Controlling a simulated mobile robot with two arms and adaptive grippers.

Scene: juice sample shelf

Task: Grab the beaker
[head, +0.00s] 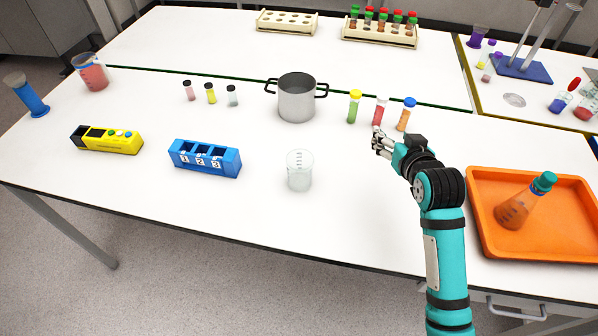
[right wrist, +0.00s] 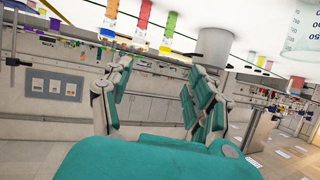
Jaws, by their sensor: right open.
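A clear, empty-looking beaker (head: 299,172) with marks on its side stands upright on the white table, in front of the metal pot. Part of it also shows at the top right of the right wrist view (right wrist: 302,28). My right gripper (head: 378,143) is to the right of the beaker and a little farther back, apart from it. Its fingers are spread with nothing between them in the right wrist view (right wrist: 155,95). My left gripper is not in view.
A metal pot (head: 297,102) stands behind the beaker. Capped juice tubes (head: 379,112) stand just behind my right gripper. A blue numbered rack (head: 204,159) is left of the beaker. An orange tray (head: 480,215) with a flask (head: 520,207) is at the right. The table front is clear.

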